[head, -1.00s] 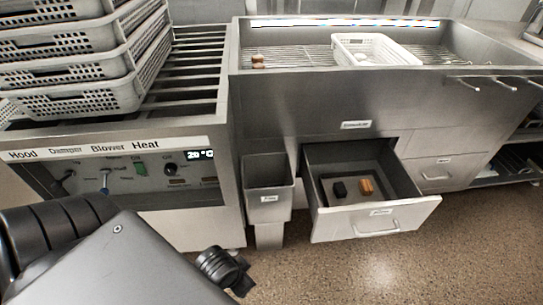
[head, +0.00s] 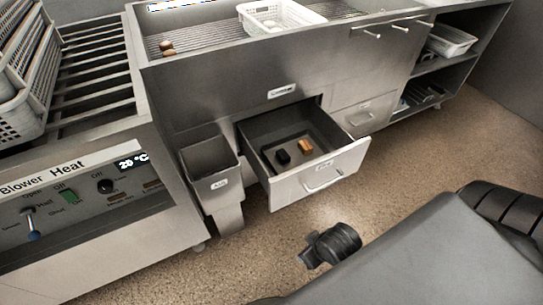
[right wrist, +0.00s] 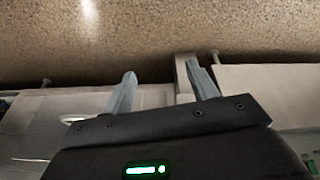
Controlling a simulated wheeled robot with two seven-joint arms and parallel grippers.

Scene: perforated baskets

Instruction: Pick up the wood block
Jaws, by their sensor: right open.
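The wood block (head: 306,148), orange-brown, lies in the open drawer (head: 334,168) near the middle of the head view. It lies just right of a black block (head: 283,157). My right gripper shows only in the right wrist view (right wrist: 162,83). Its two grey fingers are spread apart with nothing seen between them. It is not seen at the block, and the block is not visible in that wrist view. My left gripper is in neither current view.
A narrow grey bin (head: 210,165) stands left of the drawer. A metal basin (head: 215,62) above holds brown pieces (head: 167,47) and a white perforated basket (head: 282,16). More baskets (head: 22,115) are stacked at the left. Speckled floor (head: 420,150) is open right of the drawer.

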